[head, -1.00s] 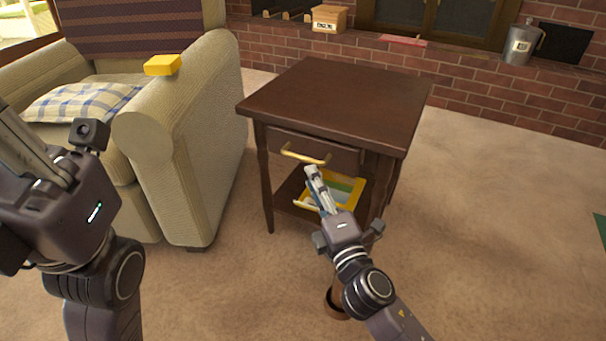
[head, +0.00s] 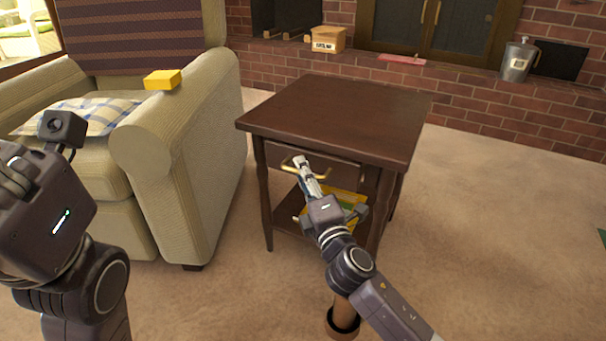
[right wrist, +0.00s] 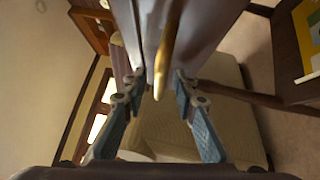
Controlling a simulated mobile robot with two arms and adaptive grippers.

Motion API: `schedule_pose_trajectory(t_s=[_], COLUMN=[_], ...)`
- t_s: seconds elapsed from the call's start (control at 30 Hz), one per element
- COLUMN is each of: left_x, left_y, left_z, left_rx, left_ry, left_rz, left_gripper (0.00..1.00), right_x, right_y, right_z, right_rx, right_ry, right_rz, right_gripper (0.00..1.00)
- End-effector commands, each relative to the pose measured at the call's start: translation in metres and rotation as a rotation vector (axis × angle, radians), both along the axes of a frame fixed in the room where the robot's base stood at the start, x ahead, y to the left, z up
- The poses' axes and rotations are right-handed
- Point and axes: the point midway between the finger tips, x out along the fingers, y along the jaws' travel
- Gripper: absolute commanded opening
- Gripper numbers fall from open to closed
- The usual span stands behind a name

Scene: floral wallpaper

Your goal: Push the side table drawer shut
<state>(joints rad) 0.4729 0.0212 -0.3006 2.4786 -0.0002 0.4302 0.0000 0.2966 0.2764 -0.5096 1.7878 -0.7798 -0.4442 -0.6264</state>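The dark wooden side table (head: 340,112) stands in the middle of the head view. Its drawer (head: 340,172) is under the top; how far it stands out is hard to tell. The brass handle (head: 288,164) is partly hidden by my right gripper (head: 300,163), whose fingertips are at the drawer front. In the right wrist view the fingers (right wrist: 157,88) are apart, with the brass handle (right wrist: 168,45) passing between them; I see no clear grip on it. My left gripper (head: 14,178) is at the left edge, partly cut off, away from the table.
A beige armchair (head: 185,165) with a yellow block (head: 162,79) on its arm stands left of the table. A yellow-edged item (head: 345,197) lies on the lower shelf. A brown pot-like object (head: 342,318) is below my right arm.

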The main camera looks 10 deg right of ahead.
Motion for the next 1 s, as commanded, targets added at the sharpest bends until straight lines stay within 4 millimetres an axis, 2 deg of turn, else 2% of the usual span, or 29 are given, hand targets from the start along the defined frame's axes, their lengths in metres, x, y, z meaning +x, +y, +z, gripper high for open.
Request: schedule_pose_trajectory(t_s=[0.07,0.3,0.7,1.0], left_x=[0.0,0.0,0.0,0.003], left_y=[0.0,0.0,0.0,0.001], left_z=[0.0,0.0,0.001,0.0], left_rx=[0.0,0.0,0.0,-0.002], left_ry=[-0.001,-0.001,-0.001,0.012], left_rz=[0.0,0.0,0.0,-0.002], left_gripper=[0.0,0.0,0.0,0.0], right_x=[0.0,0.0,0.001,0.034], right_y=[0.0,0.0,-0.001,-0.025], right_z=[0.0,0.0,0.0,0.0], right_rx=[0.0,0.001,0.0,-0.002], right_ry=[0.0,0.0,0.001,0.001], right_rz=[0.0,0.0,0.0,0.0], right_gripper=[0.26,0.0,0.0,0.0])
